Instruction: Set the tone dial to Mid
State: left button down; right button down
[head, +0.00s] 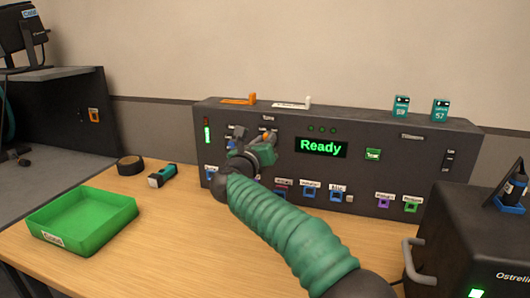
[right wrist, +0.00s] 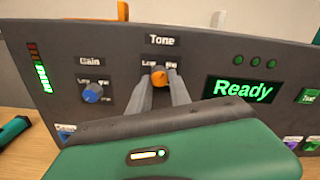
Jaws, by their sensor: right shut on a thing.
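The tone dial (right wrist: 159,77) is an orange knob under the "Tone" label on the dark console (head: 400,150). In the right wrist view, labels show around it, with "Low" at its left and another at its right that is hard to read. My right gripper (right wrist: 160,82) has its two grey fingers on either side of the knob and is shut on it. In the head view my right gripper (head: 262,142) reaches the console front and hides the dial. Where the dial points is not clear. My left gripper is not in view.
A blue gain dial (right wrist: 92,93) sits left of the tone dial. A screen (head: 320,146) reads "Ready". Several coloured buttons line the console's lower edge. A green tray (head: 75,240) stands at left on the table, and a dark box (head: 470,240) at right.

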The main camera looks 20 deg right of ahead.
jog(key=shift+a+f+m+b, duration=0.1)
jog(key=shift+f+m+b, duration=0.05)
jog(key=shift+m+b, duration=1.35)
jog(key=shift+m, duration=0.3)
jog(key=c, duration=1.6)
grip_release()
jog(key=o, duration=0.4)
jog(key=shift+w, duration=0.2)
jog(key=shift+s, duration=0.1)
jog(key=v, duration=1.7)
jog(key=shift+p, duration=0.35)
